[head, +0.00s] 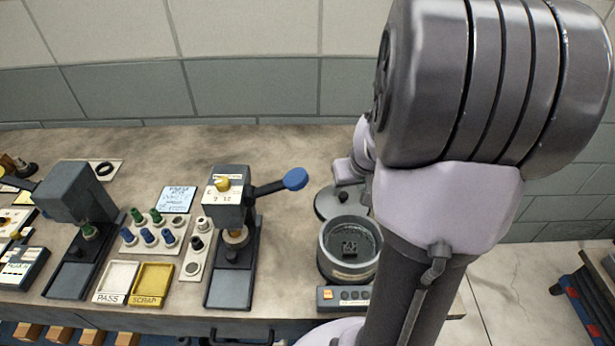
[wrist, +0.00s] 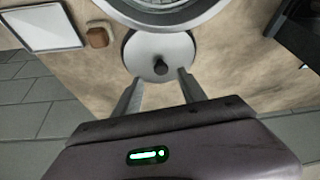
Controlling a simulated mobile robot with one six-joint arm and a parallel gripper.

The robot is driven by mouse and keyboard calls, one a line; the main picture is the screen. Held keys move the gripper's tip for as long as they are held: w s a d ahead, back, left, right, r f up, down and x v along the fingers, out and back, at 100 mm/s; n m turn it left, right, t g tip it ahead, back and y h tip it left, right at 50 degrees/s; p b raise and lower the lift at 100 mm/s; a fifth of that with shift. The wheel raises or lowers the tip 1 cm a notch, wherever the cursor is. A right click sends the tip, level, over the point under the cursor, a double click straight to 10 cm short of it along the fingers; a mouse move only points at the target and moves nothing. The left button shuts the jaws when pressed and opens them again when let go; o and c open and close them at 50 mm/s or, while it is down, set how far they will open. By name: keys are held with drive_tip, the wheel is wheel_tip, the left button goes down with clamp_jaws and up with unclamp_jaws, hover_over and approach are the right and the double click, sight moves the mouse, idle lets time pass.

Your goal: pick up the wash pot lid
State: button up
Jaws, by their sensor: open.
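The wash pot lid (wrist: 160,48) is a flat light-grey disc with a dark knob (wrist: 161,67), lying on the bench beside the pot. In the head view the lid (head: 327,206) is partly covered by my arm. My gripper (wrist: 156,82) is open in the wrist view, its two fingers on either side of the lid's near edge, with the knob between and slightly beyond the tips. I cannot tell the height of the fingers over the lid. In the head view my arm hides the fingers. The open wash pot (head: 350,250) holds a small dark piece in liquid.
A press with a blue-knobbed lever (head: 232,215) stands left of the pot. Farther left are a white PASS tray (head: 116,279), a yellow SCRAP tray (head: 152,283) and a second press (head: 80,200). Bare bench lies behind the lid.

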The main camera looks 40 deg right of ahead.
sight(343, 194)
drive_tip(key=b+x, duration=0.2)
drive_tip(key=x, duration=0.3)
drive_tip(key=shift+w+f, duration=0.1)
drive_tip(key=shift+f, duration=0.05)
drive_tip(key=shift+w+d+f, duration=0.1)
drive_tip(key=shift+w+f, duration=0.1)
drive_tip(key=shift+s+r, duration=0.1)
drive_tip(key=shift+r, duration=0.1)
drive_tip(key=shift+c, duration=0.4)
clamp_jaws()
